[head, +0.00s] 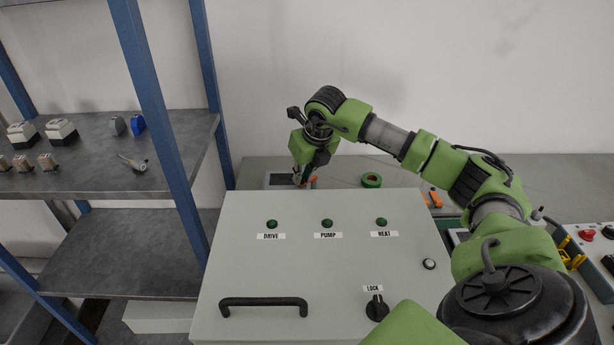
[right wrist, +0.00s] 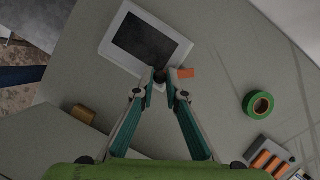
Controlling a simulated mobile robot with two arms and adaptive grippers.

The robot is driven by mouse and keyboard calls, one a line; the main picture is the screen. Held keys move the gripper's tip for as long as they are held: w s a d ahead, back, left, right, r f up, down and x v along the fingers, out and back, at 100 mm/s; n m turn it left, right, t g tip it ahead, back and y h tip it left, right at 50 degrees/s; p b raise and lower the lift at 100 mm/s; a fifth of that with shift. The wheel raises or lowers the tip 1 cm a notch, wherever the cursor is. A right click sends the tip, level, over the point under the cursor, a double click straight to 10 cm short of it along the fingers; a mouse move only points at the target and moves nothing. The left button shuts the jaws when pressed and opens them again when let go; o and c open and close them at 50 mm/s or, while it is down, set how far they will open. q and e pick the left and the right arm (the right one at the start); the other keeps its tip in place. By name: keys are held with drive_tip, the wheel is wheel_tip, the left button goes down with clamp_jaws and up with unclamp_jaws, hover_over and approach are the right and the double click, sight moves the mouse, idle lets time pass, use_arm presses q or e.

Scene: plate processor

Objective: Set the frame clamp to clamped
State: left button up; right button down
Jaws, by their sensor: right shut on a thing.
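My right gripper (head: 306,178) reaches over the back edge of the grey cabinet, pointing down at the counter behind it. In the right wrist view its two teal fingers (right wrist: 161,80) are shut on a small dark part (right wrist: 160,76) at the edge of a white-framed dark panel (right wrist: 151,43). An orange tab (right wrist: 186,73) sticks out just right of the fingertips. The dark part and tab look like the frame clamp, but the fingers hide much of it, so its setting cannot be told. My left gripper is not in view.
The grey cabinet (head: 255,245) with lamps, a black handle (head: 263,302) and a LOCK knob (head: 377,308) stands in front. Green tape (head: 371,180) lies on the counter (right wrist: 225,60), right of the gripper. A blue-post shelf (head: 160,100) stands left.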

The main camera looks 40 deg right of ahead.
drive_tip(key=m, duration=0.1)
drive_tip(key=w+m+h, duration=0.1)
drive_tip(key=m, duration=0.1)
drive_tip(key=shift+w+g, duration=0.25)
drive_tip(key=shift+g, duration=0.05)
drive_tip(key=shift+w+d+m+g+h, duration=0.15)
drive_tip(key=shift+w+m+h, duration=0.1)
drive_tip(key=shift+m, duration=0.6)
drive_tip(key=shift+w+m+g+h, duration=0.15)
drive_tip(key=shift+w+m+h, duration=0.1)
drive_tip(key=shift+m, duration=0.6)
drive_tip(key=c, duration=2)
unclamp_jaws()
drive_tip(key=shift+c, duration=0.2)
drive_tip(key=shift+r, duration=0.1)
drive_tip(key=v, duration=1.1)
drive_tip(key=shift+r, duration=0.35)
